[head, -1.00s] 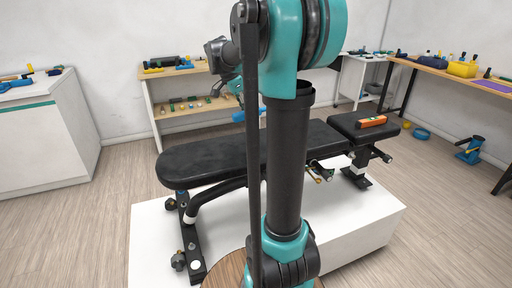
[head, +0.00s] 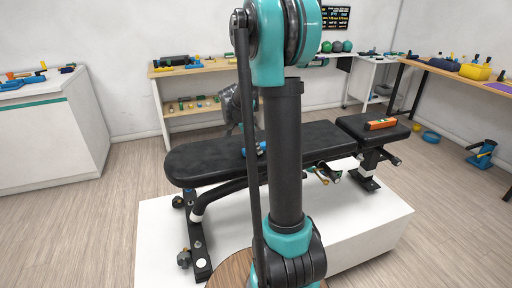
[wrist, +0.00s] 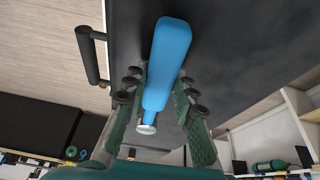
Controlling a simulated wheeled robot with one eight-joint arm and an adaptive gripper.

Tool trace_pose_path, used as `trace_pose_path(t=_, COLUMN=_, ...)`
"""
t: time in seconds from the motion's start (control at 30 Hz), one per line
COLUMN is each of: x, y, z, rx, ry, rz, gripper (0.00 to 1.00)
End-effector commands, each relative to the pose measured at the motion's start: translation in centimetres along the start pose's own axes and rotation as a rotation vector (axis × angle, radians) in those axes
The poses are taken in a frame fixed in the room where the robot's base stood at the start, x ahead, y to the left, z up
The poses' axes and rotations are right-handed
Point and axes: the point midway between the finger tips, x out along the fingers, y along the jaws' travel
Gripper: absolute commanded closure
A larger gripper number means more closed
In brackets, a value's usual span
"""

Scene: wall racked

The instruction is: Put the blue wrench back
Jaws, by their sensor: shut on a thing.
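The blue wrench (wrist: 168,60) lies between the fingers of my gripper (wrist: 160,80) in the wrist view. A smooth blue handle and a small silvery end show; its full shape cannot be made out. My gripper is shut on it. In the head view the gripper is partly hidden behind my arm, low over the black bench pad (head: 205,158). A blue bit of the wrench (head: 261,148) shows there at the pad. I cannot tell whether it touches the pad.
An orange level-like tool (head: 380,124) lies on the bench's right seat. A wooden shelf table (head: 190,107) with tools stands behind by the wall. A white cabinet (head: 45,140) is at left, and a tool-laden table (head: 440,70) at right. Floor is clear at lower left.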

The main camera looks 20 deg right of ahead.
Motion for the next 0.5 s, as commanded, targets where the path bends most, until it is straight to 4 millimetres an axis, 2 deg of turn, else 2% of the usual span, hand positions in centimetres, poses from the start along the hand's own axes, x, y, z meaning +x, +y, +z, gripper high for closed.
trace_pose_path(t=0.27, x=0.1, y=0.01, z=0.03, rx=0.0, ry=0.0, rz=0.0, gripper=1.0)
trace_pose_path(t=0.3, x=0.16, y=0.01, z=0.07, rx=0.0, ry=0.0, rz=0.0, gripper=0.73)
trace_pose_path(t=0.47, x=0.13, y=0.01, z=0.06, rx=0.0, ry=0.0, rz=0.0, gripper=0.53)
trace_pose_path(t=0.5, x=0.13, y=0.01, z=0.05, rx=0.0, ry=0.0, rz=0.0, gripper=0.53)
